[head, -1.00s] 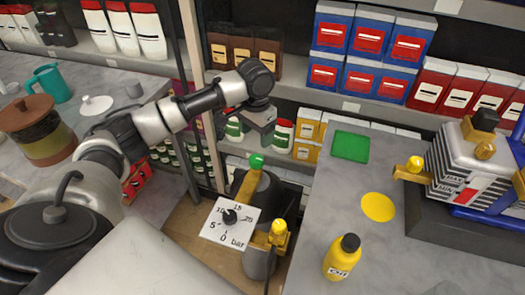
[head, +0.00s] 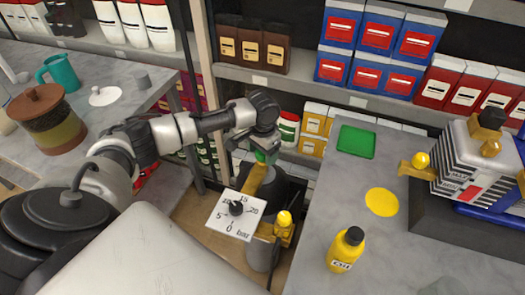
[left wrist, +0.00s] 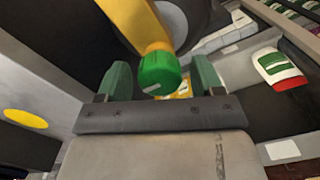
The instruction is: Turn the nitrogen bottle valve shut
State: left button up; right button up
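The nitrogen bottle (head: 287,192) is a dark cylinder standing in the gap between the two counters. Its valve has a yellow body (head: 257,180) and a green knob (head: 266,157). My left gripper (head: 264,152) is at the knob, partly hiding it in the head view. In the left wrist view the green knob (left wrist: 160,73) lies between the two open fingers of my left gripper (left wrist: 160,80), with a gap on each side. A white gauge plate (head: 240,225) marked in bar is in front of the bottle. My right gripper is not in view.
A second yellow fitting (head: 284,225) stands right of the gauge. On the right counter (head: 330,205) are a yellow oil bottle (head: 346,250), a green square (head: 356,142), a yellow disc (head: 382,201) and the pump (head: 470,165). Stocked shelves (head: 300,86) stand behind.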

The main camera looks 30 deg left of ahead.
pick_arm(q)
jog(key=c, duration=0.8)
jog(key=shift+r, duration=0.1)
